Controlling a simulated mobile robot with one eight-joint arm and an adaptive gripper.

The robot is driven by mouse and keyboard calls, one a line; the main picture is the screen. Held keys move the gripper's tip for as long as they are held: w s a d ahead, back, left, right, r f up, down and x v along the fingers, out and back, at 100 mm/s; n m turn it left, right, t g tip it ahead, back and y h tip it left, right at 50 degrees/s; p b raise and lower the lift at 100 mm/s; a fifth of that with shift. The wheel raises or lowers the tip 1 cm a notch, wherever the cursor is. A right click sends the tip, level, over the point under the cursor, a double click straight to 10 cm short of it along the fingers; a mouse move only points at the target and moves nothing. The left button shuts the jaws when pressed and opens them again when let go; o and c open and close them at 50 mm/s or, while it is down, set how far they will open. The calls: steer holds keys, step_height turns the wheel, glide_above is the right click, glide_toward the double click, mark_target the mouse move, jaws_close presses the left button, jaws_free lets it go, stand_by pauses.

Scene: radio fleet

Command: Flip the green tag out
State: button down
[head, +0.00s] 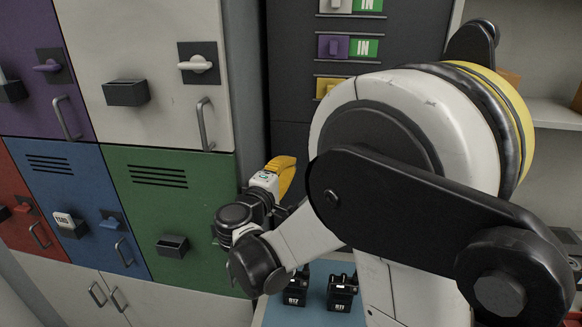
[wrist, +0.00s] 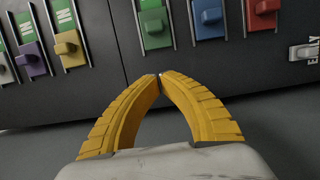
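The green tag (wrist: 153,24) is a slider block on the dark board at the top middle of the wrist view. Its upper end is cut off by the picture edge, so I cannot read its label. My gripper (wrist: 160,77) points at the board just below the green tag, apart from it in the picture. Its yellow fingers meet or nearly meet at the tips, with nothing between them. In the head view my gripper (head: 286,168) shows left of my arm, and the green tag is not visible there.
The board also carries blue (wrist: 208,18), red (wrist: 262,10), yellow (wrist: 66,46) and purple (wrist: 33,60) tags. A white switch (wrist: 303,52) is at right. A green locker door (head: 190,205) stands left of my gripper. Two radios (head: 296,291) (head: 342,291) stand on a blue surface below.

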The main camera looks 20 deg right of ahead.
steer(key=w+d, duration=0.2)
steer(key=d, duration=0.6)
steer(key=shift+w+d, duration=0.15)
steer(key=shift+w, duration=0.05)
steer(key=shift+s, duration=0.1)
steer(key=s+d+b, duration=0.1)
steer(key=s+d, duration=0.3)
steer(key=d, duration=0.2)
steer(key=shift+d, duration=0.1)
